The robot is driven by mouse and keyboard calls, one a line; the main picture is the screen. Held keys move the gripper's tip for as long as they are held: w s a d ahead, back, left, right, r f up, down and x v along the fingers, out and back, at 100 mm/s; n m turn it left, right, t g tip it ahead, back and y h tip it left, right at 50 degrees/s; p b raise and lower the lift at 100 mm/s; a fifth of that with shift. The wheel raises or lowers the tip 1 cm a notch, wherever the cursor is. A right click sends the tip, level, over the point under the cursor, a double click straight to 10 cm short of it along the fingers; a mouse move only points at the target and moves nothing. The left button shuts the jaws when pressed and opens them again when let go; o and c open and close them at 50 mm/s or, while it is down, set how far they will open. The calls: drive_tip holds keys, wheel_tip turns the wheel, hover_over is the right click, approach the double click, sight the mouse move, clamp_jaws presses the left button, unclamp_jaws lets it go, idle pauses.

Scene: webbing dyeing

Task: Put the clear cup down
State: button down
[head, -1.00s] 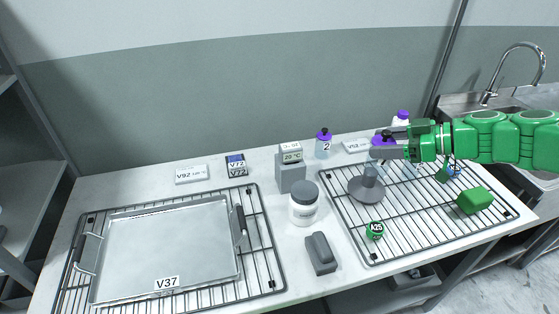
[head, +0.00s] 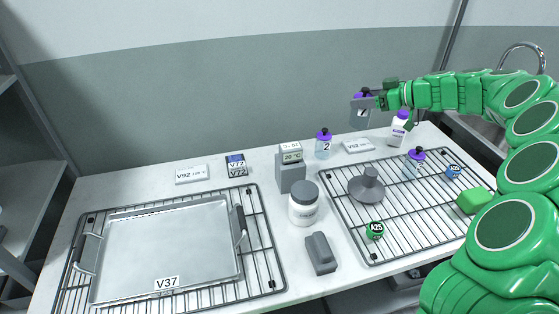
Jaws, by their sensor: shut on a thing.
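My gripper (head: 368,99) is shut on a clear cup (head: 360,117), greyish and see-through, with a purple part and a dark knob at its top and a small mark on its side. The cup hangs roughly upright in the air against the wall, above and behind the back right of the table, touching nothing below. The gripper's fingers partly hide its top.
A wire rack (head: 400,215) carries a grey funnel-like piece (head: 367,187), a green A25 disc (head: 375,230), a purple-topped bottle (head: 414,164) and a green block (head: 474,201). Behind it stand bottle 2 (head: 323,147), a V53 plate (head: 358,146) and a white bottle (head: 399,130).

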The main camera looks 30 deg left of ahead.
drive_tip(key=w+a+r+n+g, duration=0.1)
drive_tip(key=w+a+g, duration=0.1)
drive_tip(key=a, duration=1.2)
drive_tip(key=s+a+n+g, duration=0.15)
drive_tip(key=s+a, duration=0.25)
drive_tip(key=a, duration=0.5)
drive_tip(key=s+a+n+g, duration=0.1)
drive_tip(key=s+a+n, duration=0.1)
drive_tip(key=s+a, duration=0.45)
drive_tip(key=shift+h, duration=0.3)
drive_tip(key=f, duration=0.7)
drive_tip(key=w+a+f, duration=0.1)
drive_tip(key=f, duration=0.6)
drive_tip(key=w+f, duration=0.1)
drive_tip(key=f, duration=0.6)
drive_tip(key=shift+a+f, duration=0.4)
drive_tip(key=shift+f, duration=0.1)
drive_tip(key=shift+c, duration=0.9)
unclamp_jaws()
